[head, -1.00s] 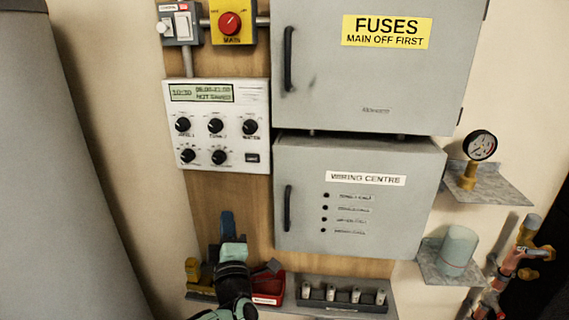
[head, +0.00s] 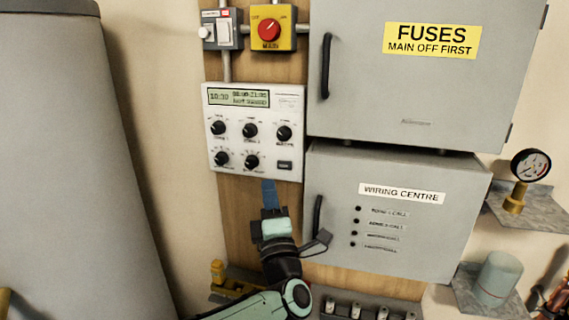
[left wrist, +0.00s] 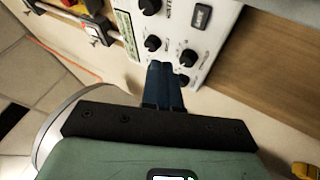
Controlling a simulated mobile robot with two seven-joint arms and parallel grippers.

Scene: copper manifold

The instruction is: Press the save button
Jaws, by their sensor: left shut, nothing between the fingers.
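A white control panel (head: 255,120) with a small display and several black knobs is mounted on a wooden board. A dark rectangular button (head: 285,165) sits at its lower right; its label is too small to read. The button also shows in the left wrist view (left wrist: 201,16), at the top. My left gripper (head: 268,183) is shut and empty, its blue fingers pointing up at the panel's lower edge, below and left of the button. In the left wrist view the fingertips (left wrist: 163,65) overlap the panel near the knobs; contact cannot be told. My right gripper is out of view.
A red MAIN switch (head: 269,28) is above the panel. A grey fuse box (head: 415,90) and wiring centre box (head: 390,240) stand to the right. A shelf with small parts is below. A large grey cylinder (head: 70,160) stands at left.

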